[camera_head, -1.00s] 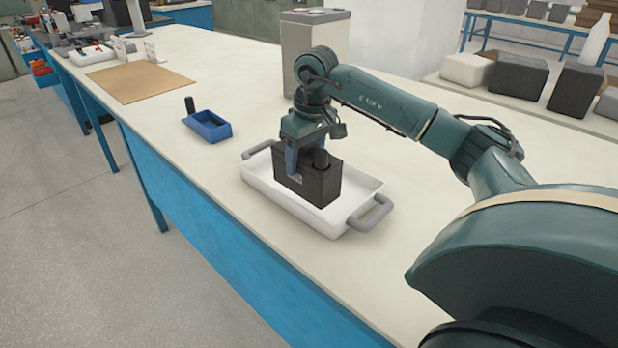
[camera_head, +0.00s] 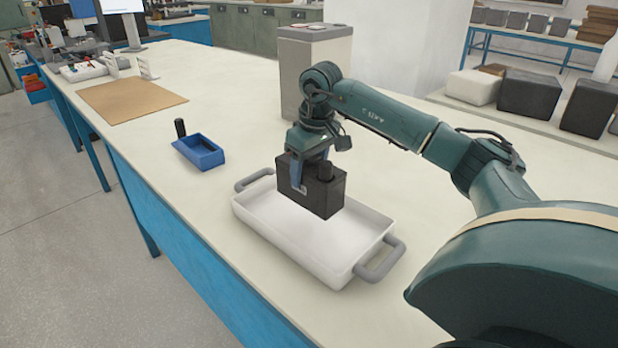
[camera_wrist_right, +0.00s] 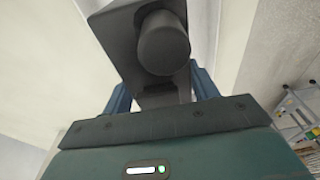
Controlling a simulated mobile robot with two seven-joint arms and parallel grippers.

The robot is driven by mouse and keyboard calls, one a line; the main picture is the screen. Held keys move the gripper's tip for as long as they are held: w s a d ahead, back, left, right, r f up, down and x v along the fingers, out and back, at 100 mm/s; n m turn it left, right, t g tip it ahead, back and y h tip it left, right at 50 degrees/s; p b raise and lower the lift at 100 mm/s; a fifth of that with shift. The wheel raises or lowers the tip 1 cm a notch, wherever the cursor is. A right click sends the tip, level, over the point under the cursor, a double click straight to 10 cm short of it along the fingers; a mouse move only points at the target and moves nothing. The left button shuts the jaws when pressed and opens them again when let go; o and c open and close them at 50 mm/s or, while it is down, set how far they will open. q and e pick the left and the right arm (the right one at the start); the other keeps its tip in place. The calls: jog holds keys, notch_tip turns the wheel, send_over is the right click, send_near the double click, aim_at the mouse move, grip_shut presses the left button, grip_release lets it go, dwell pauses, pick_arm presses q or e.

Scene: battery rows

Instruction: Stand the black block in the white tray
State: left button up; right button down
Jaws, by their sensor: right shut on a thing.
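The black block (camera_head: 303,192) is a dark box with a round knob on top. My right gripper (camera_head: 310,168) is shut on it from above. The block is upright and appears to hang a little above the back part of the white tray (camera_head: 290,232). The tray has grey handles at its two ends and its floor looks empty. In the right wrist view the block (camera_wrist_right: 117,32) sits between my blue fingers (camera_wrist_right: 160,92), with its knob close to the camera. My left gripper is not in view.
A brown board (camera_head: 128,101) lies farther back. The table is clear to the right of the tray.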

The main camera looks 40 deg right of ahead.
aim_at(314, 157)
jog(key=shift+f, duration=3.35)
jog(key=shift+c, duration=2.1)
grip_release()
jog(key=shift+f, duration=0.25)
jog(key=shift+r, duration=0.15)
jog(key=r, duration=0.4)
jog(key=s+r, duration=0.1)
jog(key=r, duration=0.3)
jog(key=s+r, duration=0.1)
jog(key=r, duration=0.2)
jog(key=shift+r, duration=0.4)
